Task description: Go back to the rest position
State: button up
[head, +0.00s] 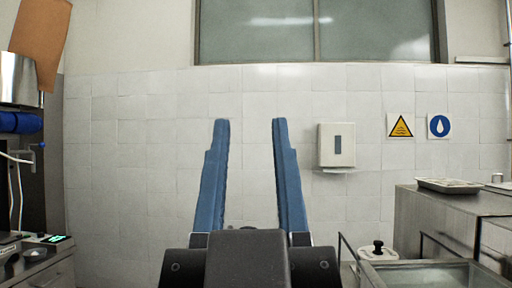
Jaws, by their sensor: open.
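My gripper (250,128) is in the lower middle of the head view, pointing up and away from me. Its two long blue fingers stand apart with nothing between them. The tiled wall shows through the gap. The black gripper body is at the bottom edge. No basket can be made out in this view.
A white dispenser (337,145) and two signs hang on the tiled wall (130,160). A steel counter (455,205) with a tray (448,186) stands at right. A glass-topped unit (425,273) is at lower right. Equipment and a counter (42,275) line the left edge.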

jog(key=shift+s+d+m+h, duration=0.3)
jog(key=shift+d+h, duration=0.05)
jog(key=shift+h, duration=0.15)
jog(key=shift+r, duration=0.1)
notch_tip(320, 180, up, 5)
jog(key=p, duration=0.5)
dwell(0.3)
